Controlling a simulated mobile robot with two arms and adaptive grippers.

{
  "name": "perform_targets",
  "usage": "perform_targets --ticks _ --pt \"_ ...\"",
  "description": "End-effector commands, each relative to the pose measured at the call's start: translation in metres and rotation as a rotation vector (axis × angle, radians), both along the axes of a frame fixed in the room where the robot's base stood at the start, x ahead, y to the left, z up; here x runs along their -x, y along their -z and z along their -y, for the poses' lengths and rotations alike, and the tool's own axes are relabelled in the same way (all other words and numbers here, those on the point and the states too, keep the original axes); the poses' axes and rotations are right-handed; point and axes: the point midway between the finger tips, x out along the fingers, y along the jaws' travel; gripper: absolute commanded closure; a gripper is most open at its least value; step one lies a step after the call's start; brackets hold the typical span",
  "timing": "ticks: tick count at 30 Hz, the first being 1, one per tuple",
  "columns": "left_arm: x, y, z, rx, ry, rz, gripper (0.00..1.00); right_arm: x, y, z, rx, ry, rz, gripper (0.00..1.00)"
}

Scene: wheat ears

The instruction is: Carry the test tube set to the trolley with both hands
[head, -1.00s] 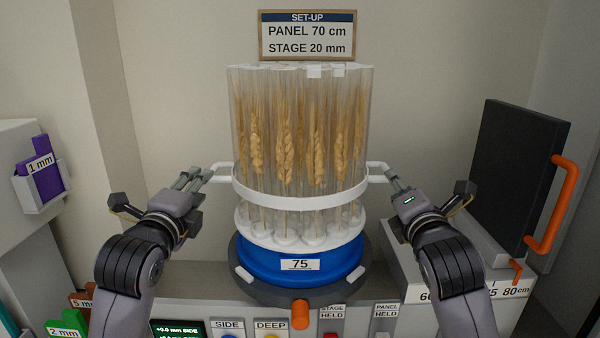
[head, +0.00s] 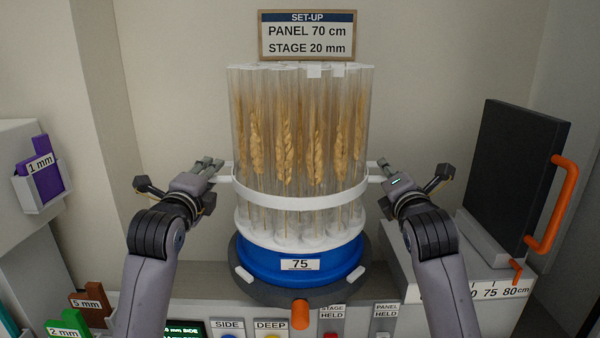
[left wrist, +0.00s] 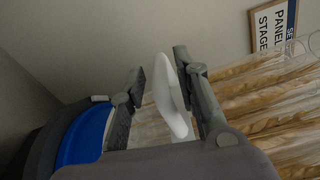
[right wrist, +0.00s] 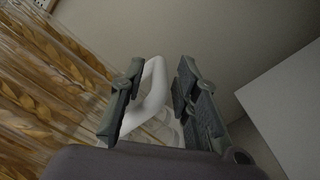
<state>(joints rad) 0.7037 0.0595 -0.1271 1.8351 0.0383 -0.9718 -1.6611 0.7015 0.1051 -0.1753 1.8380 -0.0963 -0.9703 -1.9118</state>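The test tube set (head: 300,190) is a round bundle of clear tubes holding wheat ears, banded by a white ring with a handle on each side. It stands upright on the blue disc (head: 260,262) marked 75. My left gripper (head: 213,165) is at the left handle. In the left wrist view its open fingers (left wrist: 163,95) stand either side of the white handle (left wrist: 174,105). My right gripper (head: 378,168) is at the right handle. In the right wrist view its open fingers (right wrist: 157,92) stand around that handle (right wrist: 152,100). No trolley is recognisable.
A dark panel (head: 512,180) with an orange handle (head: 550,210) stands on a scaled block at right. A purple 1 mm block (head: 40,172) sits in a holder at left. A control console with buttons (head: 228,330) runs along the front. The set-up sign (head: 307,35) hangs behind.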

Motion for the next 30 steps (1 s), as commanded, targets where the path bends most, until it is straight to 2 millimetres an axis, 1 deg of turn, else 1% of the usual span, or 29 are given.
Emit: perform_targets --ticks 1,12,30 --pt "0.0001 0.0002 0.0000 0.000 0.000 0.000 0.76 0.0001 0.0002 0.0001 0.000 0.000 0.000 0.76" --pt "0.0000 0.0015 -0.0004 -0.001 -0.001 -0.003 1.00 0.0000 0.0021 0.0007 0.001 0.001 -0.004 1.00" --pt "-0.0003 0.0041 -0.0011 -0.005 -0.002 -0.006 1.00 -0.0005 0.0062 0.0010 0.004 0.003 -0.012 1.00"
